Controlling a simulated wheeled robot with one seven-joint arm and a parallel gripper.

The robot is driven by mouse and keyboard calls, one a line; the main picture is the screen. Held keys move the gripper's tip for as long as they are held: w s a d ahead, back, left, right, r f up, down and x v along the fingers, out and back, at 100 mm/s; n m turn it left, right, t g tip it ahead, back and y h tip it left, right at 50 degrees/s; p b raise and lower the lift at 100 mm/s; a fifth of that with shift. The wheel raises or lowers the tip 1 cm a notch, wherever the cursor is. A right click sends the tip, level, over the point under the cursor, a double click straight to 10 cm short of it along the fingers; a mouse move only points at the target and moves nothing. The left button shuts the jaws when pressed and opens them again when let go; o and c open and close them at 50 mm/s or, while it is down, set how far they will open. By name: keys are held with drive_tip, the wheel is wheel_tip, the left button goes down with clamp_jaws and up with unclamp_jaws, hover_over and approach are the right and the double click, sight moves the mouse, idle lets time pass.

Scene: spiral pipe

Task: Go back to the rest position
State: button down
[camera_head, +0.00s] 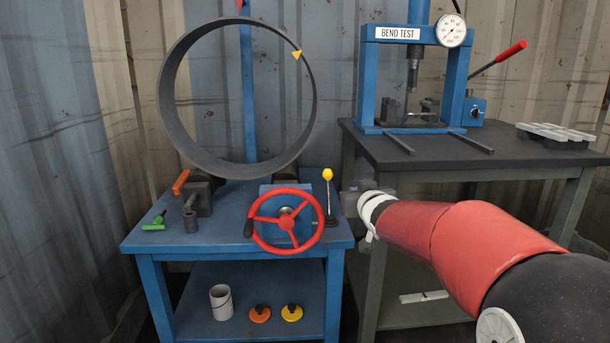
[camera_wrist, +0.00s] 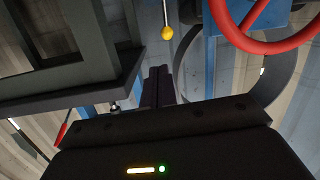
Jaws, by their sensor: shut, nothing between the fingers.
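My arm reaches in from the lower right in the head view. Its end, with my gripper (camera_head: 350,200), is between the blue bench (camera_head: 140,236) and the dark press table (camera_head: 440,152), just right of the yellow-knobbed lever (camera_head: 328,176). In the wrist view my gripper (camera_wrist: 158,72) shows two dark fingers closed together with nothing between them. The yellow knob (camera_wrist: 166,33) and red handwheel (camera_wrist: 268,44) appear beyond the fingers there, apart from them.
A large dark ring (camera_head: 168,100) stands upright on the blue bench behind the handwheel. The blue bend-test press (camera_head: 368,80) stands on the dark table, with a grey tray (camera_head: 556,134) at right. A white cup (camera_head: 221,302) and two discs (camera_head: 260,314) sit on the lower shelf.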

drive_tip(key=s+f+g, duration=0.3)
drive_tip(key=s+f, duration=0.1)
drive_tip(key=s, duration=0.9)
drive_tip(key=s+a+f+m+g, duration=0.1)
drive_tip(key=s+f+g, duration=0.2)
drive_tip(key=s, duration=0.9)
drive_tip(key=s+f+g+h, duration=0.1)
drive_tip(key=s+f+g, duration=0.3)
drive_tip(key=s, duration=0.9)
drive_tip(key=shift+s+a+f+m, duration=0.2)
drive_tip(key=shift+s+f+m, duration=0.15)
drive_tip(key=shift+f, duration=0.3)
